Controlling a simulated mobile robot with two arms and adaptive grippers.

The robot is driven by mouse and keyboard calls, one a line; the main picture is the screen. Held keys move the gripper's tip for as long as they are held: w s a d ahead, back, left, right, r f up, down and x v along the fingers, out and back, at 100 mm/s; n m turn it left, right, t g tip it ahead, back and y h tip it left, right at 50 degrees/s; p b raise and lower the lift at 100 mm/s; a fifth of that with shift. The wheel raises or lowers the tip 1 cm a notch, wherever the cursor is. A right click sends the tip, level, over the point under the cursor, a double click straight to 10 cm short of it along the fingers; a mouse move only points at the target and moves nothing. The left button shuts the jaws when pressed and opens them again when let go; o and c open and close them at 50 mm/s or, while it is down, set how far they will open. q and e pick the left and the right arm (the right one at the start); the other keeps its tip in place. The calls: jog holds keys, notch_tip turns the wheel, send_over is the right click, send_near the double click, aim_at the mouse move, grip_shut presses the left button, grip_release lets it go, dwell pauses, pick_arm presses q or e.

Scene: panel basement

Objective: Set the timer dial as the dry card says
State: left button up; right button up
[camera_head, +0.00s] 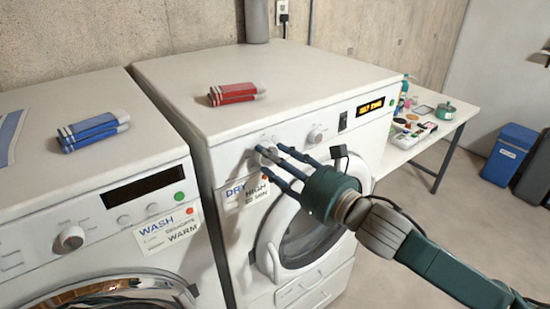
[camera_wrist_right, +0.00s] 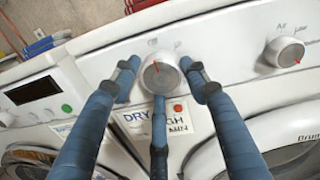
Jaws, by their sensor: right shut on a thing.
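The dryer (camera_head: 290,85) stands right of the washer, with a dry card (camera_head: 246,192) on its front reading DRY, HIGH and a number of minutes I cannot read surely. My three-fingered right gripper (camera_head: 277,165) is at the left end of the dryer panel, shut on the left dial, taken as the timer dial. In the right wrist view this round timer dial (camera_wrist_right: 160,73) sits between the fingertips and its face shows a red mark. A second dial (camera_head: 317,135) stands to its right and is free; it shows "Air" and "Low" labels in the right wrist view (camera_wrist_right: 286,52). My left gripper is out of view.
The washer (camera_head: 100,180) has its own knob (camera_head: 70,239) and a WASH card (camera_head: 168,229). Folded red cloths (camera_head: 234,94) and blue cloths (camera_head: 92,130) lie on top. A lit display (camera_head: 370,107) is at the panel's right. A side table (camera_head: 440,130) holds small items.

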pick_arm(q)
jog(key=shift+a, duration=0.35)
pick_arm(e)
jog(key=shift+r, duration=0.35)
